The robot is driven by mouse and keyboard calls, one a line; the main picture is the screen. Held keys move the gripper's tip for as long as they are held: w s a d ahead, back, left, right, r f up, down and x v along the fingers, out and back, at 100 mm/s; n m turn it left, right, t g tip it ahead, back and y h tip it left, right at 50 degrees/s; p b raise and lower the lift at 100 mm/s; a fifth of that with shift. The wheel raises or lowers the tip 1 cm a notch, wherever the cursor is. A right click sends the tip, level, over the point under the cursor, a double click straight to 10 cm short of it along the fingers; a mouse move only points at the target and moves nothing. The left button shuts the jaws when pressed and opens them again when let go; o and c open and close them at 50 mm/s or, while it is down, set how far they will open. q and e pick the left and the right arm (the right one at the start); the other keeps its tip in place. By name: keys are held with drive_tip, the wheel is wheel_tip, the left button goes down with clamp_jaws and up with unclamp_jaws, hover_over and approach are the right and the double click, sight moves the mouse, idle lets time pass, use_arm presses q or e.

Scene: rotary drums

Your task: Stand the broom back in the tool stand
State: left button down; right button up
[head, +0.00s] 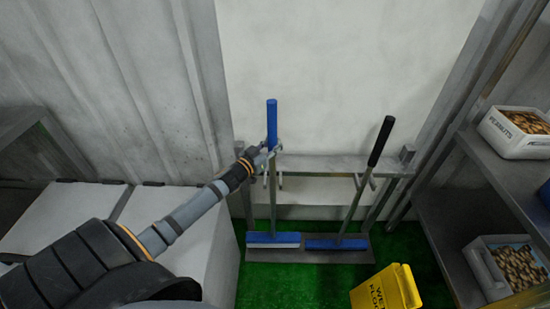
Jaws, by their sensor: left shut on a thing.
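The broom, with a blue hand grip (271,122), stands nearly upright at the left side of the tool stand. Its blue head with a pale lower edge (273,240) is at the stand's base plate. The grey metal tool stand (325,163) has a top bar with hooks, and the broom's shaft passes by the left hooks. Whether the head rests on the plate is hard to tell. My left gripper (267,151) is shut on the broom just below its blue grip, and its fingers partly hide the shaft there. My right gripper is not in view.
A second tool with a black grip (381,141) and blue head (337,243) leans in the stand's right side. A yellow wet-floor sign (386,289) stands in front right. Shelves at right hold peanut crates (516,142). Pale boxes (172,231) stand at left.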

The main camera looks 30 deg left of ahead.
use_arm(q)
drive_tip(key=shift+f, duration=0.25)
drive_tip(key=shift+w+f+b, duration=0.15)
drive_tip(key=shift+f+b, duration=0.45)
drive_tip(key=shift+f, duration=1.45)
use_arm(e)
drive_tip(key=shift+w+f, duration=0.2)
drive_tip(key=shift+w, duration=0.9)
use_arm(q)
drive_tip(key=c, duration=1.6)
unclamp_jaws()
drive_tip(key=shift+f, duration=0.2)
drive_tip(key=shift+c, duration=0.2)
drive_tip(key=o, duration=0.6)
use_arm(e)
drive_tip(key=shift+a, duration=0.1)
use_arm(q)
drive_tip(key=shift+r, duration=0.15)
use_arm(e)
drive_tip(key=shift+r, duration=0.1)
